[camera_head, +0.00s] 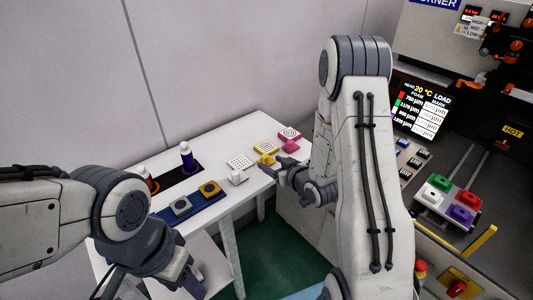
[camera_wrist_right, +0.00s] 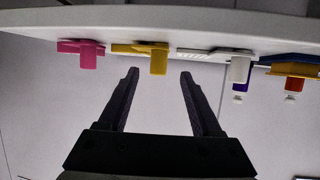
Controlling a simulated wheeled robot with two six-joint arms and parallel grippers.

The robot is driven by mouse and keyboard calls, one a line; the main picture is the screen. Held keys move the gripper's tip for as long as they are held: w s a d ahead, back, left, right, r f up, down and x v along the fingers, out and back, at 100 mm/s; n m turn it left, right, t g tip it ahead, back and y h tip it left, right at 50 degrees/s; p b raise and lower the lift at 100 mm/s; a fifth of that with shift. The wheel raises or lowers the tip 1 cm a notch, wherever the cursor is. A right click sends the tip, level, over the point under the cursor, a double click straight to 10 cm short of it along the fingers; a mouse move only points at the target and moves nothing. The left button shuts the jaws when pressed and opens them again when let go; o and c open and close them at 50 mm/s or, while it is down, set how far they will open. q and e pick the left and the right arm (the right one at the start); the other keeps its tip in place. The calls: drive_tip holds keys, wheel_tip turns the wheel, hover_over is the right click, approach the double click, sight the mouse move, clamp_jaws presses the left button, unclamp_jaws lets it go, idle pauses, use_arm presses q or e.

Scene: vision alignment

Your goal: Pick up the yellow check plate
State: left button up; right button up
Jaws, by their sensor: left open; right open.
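The yellow check plate (camera_head: 266,146) lies on the white table between a white plate and a pink plate, with its yellow handle towards the table's front edge. It also shows in the right wrist view (camera_wrist_right: 158,60), where the picture is upside down. My right gripper (camera_head: 283,170) is open and empty at the table edge, close to the yellow handle. In the right wrist view its fingertips (camera_wrist_right: 158,74) stand apart, with the yellow handle in line with the gap between them. My left gripper (camera_head: 190,281) is low at the front left, away from the plate; its fingers are small and dark.
The white dotted plate (camera_head: 240,161) and the pink ringed plate (camera_head: 289,133) flank the yellow one closely. A blue tray (camera_head: 195,210) with two blocks and a purple bottle (camera_head: 187,158) are further left. A machine panel with a screen (camera_head: 421,107) stands at right.

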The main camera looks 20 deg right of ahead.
sight(267, 159)
drive_tip(key=shift+p+x, duration=0.45)
drive_tip(key=shift+x, duration=2.25)
drive_tip(key=shift+d, duration=0.1)
clamp_jaws()
